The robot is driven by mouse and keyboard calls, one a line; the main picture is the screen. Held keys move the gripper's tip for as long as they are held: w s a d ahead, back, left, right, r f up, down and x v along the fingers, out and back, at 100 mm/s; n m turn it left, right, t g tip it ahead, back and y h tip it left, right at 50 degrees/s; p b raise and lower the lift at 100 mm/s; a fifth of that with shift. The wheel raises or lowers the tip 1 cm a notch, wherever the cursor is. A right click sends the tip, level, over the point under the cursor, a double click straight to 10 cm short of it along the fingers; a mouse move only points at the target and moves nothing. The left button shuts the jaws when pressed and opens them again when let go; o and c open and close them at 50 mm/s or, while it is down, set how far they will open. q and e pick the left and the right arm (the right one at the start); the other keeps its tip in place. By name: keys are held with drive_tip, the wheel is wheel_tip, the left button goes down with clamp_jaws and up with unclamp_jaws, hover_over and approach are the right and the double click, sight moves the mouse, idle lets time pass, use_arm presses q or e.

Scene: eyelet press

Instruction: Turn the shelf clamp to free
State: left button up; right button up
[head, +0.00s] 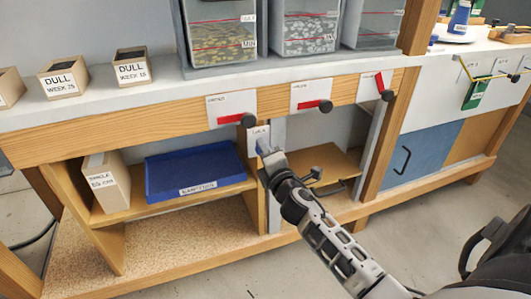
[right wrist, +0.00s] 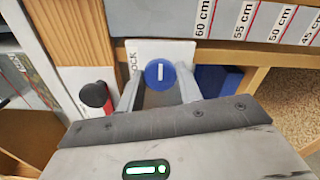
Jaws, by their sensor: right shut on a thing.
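The shelf clamp appears to be a round blue knob (right wrist: 160,74) with a white line across its face, on a white label plate (right wrist: 190,51) whose lettering partly reads "ock". In the wrist view the white line points up and down the picture. My right gripper (right wrist: 158,88) has one finger on each side of the knob and is shut on it. In the head view my right gripper (head: 268,154) is at the post below the bench edge, mostly hiding the knob; the plate (head: 257,133) shows just above. My left gripper is not in view.
A red-and-black lever (right wrist: 95,95) is close beside the fingers in the wrist view. Red levers (head: 316,105) sit along the bench edge. A blue tray (head: 195,172) is on the shelf left of my gripper. A lower shelf (head: 325,160) is to the right.

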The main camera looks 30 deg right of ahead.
drive_tip(key=o, duration=1)
drive_tip(key=v, duration=1.6)
